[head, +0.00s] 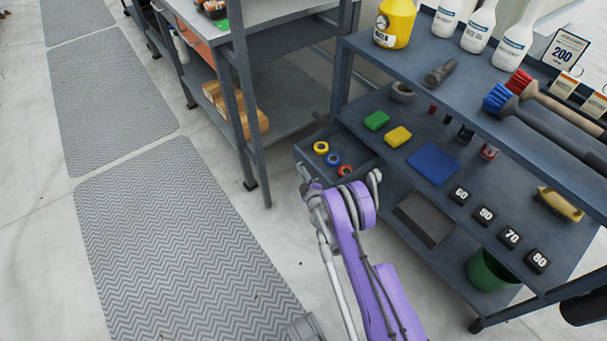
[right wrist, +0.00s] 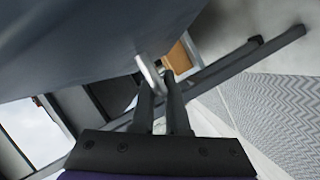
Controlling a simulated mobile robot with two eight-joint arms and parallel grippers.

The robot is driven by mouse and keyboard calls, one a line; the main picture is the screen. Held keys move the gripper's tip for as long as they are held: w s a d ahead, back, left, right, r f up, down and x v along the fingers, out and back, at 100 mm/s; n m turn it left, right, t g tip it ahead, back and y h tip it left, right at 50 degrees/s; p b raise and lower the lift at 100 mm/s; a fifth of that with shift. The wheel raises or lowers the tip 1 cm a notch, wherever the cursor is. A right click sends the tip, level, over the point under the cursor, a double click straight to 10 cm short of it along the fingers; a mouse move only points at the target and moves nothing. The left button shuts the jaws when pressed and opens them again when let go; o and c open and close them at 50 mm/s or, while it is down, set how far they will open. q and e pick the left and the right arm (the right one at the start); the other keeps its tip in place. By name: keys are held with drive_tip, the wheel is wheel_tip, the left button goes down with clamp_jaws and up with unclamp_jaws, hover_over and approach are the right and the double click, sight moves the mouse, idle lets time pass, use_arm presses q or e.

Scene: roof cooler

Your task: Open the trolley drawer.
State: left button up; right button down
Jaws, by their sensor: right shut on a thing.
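The grey-blue trolley (head: 450,105) stands at the right in the head view. Its drawer (head: 358,153), below the middle shelf, is partly out, and I see inside it. Yellow, blue and red tape rolls (head: 333,159) lie in it. My right gripper (head: 304,178), on the purple arm, is at the drawer's front, and the arm hides part of that front. In the right wrist view the fingers (right wrist: 162,95) are shut on the pale metal drawer handle (right wrist: 149,72), beside a large dark panel. My left gripper is not in view.
The trolley's shelves hold sponges, a blue cloth (head: 432,163), numbered black blocks (head: 485,215), brushes and bottles (head: 478,25). A green bucket (head: 490,270) stands low. A grey workbench (head: 258,48) stands behind the drawer. Floor with grey mats (head: 180,235) is clear at the left.

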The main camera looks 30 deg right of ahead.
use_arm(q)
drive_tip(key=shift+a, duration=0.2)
use_arm(e)
drive_tip(key=shift+w+a+r, duration=0.1)
drive_tip(key=shift+a, duration=0.25)
drive_tip(key=c, duration=1.2)
unclamp_jaws()
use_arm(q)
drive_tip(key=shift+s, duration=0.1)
use_arm(e)
drive_tip(key=shift+d, duration=0.1)
